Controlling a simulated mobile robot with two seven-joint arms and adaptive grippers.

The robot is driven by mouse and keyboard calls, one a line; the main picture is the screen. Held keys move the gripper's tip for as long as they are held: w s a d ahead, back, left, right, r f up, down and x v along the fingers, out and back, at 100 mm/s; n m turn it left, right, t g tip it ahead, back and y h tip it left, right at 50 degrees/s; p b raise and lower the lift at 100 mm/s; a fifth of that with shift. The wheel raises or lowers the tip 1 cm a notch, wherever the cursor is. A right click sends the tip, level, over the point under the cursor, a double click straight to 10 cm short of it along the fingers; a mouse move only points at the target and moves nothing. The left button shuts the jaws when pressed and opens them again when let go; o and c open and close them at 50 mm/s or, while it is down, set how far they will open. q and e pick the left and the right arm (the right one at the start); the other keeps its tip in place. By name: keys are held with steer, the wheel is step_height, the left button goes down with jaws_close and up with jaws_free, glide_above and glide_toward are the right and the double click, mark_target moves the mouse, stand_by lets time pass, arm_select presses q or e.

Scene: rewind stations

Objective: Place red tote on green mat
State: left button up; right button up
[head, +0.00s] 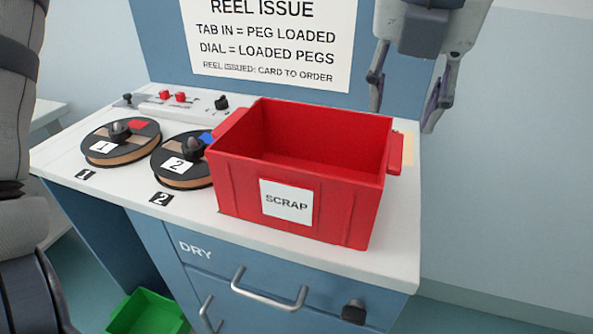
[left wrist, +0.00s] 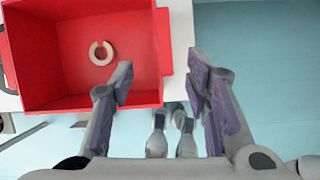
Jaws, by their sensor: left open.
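The red tote (head: 350,215), labelled SCRAP, stands upright on the white counter. The left wrist view shows its open inside (left wrist: 75,60), with a pale C-shaped ring (left wrist: 101,53) on its floor. My left gripper (head: 404,115) is open and empty, above and to the right of the tote, with its fingers pointing down. In the left wrist view the open fingers (left wrist: 162,82) are near the tote's right wall and counter edge. No green mat shows. Two small grey finger-like parts (left wrist: 171,133) are below; I cannot tell whether they are my right gripper.
Two reels, labelled 1 (head: 121,141) and 2 (head: 182,161), lie left of the tote. A small control panel (head: 175,104) is behind them. A green bin (head: 148,313) is on the floor at lower left. The counter (head: 200,205) has drawers with metal handles (head: 268,292) in front.

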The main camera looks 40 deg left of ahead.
mark_target(395, 150)
arm_select(q)
steer(key=shift+w+f+n, duration=0.15)
steer(key=shift+f+n, duration=0.1)
steer(key=shift+n, duration=0.15)
steer(key=b+x, duration=0.1)
steer(key=x, duration=0.5)
steer(key=shift+w+d+f, duration=0.1)
steer(key=shift+w+f, duration=0.05)
steer(key=shift+f, duration=0.1)
steer(key=x, duration=0.1)
steer(key=b+x, duration=0.1)
steer(key=x, duration=0.3)
steer(key=shift+s+d+f, duration=0.1)
steer(key=shift+s+d, duration=0.05)
steer(key=shift+s, duration=0.05)
steer(key=shift+w+f, duration=0.15)
steer(key=shift+f, duration=0.05)
steer(key=shift+r, duration=0.2)
steer(key=shift+c, duration=0.8)
jaws_close()
arm_select(e)
steer(key=shift+g, duration=0.7)
steer(key=s+f, duration=0.3)
